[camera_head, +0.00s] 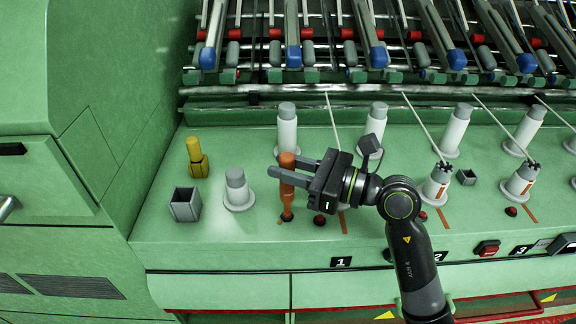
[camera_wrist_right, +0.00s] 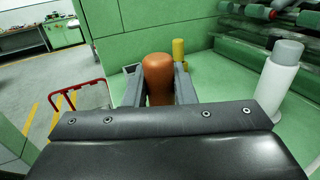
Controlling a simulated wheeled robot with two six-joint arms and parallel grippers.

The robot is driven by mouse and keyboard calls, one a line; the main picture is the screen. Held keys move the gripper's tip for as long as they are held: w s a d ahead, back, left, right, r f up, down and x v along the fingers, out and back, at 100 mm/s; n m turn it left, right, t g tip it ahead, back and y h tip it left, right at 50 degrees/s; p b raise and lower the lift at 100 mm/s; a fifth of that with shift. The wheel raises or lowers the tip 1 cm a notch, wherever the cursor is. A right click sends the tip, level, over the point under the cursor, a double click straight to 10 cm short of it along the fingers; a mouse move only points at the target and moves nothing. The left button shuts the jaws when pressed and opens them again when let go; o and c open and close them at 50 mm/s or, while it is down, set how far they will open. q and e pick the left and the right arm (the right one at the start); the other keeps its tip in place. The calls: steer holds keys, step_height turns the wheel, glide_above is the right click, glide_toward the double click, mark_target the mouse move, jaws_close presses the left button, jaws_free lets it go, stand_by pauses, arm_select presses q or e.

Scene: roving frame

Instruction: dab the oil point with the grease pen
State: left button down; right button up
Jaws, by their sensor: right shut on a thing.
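The grease pen (camera_head: 287,189) is an orange-brown cylinder with a dark lower end. My right gripper (camera_head: 281,167) is shut on it and holds it nearly upright above the green machine ledge. In the right wrist view the pen's rounded top (camera_wrist_right: 158,78) shows between the two fingers. The pen's dark tip is at or just above the ledge; I cannot tell whether it touches. A small brownish spot (camera_head: 280,223) lies beside the tip; I cannot tell whether it is the oil point. My left gripper is not in view.
A grey open square holder (camera_head: 185,206), a yellow fitting (camera_head: 198,160) and a short white-grey spindle (camera_head: 238,190) stand left of the pen. Taller bobbins (camera_head: 287,125) stand behind it. A dark red knob (camera_head: 319,220) is close on its right. A green cabinet (camera_head: 70,150) borders the left.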

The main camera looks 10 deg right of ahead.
mark_target(288, 156)
steer(key=shift+r, duration=0.15)
steer(key=shift+r+p, duration=1.55)
steer(key=shift+r, duration=0.15)
steer(key=shift+f, duration=0.15)
steer(key=shift+f+b, duration=1.5)
steer(key=shift+b, duration=0.05)
steer(key=shift+f, duration=0.25)
steer(key=shift+r, duration=0.1)
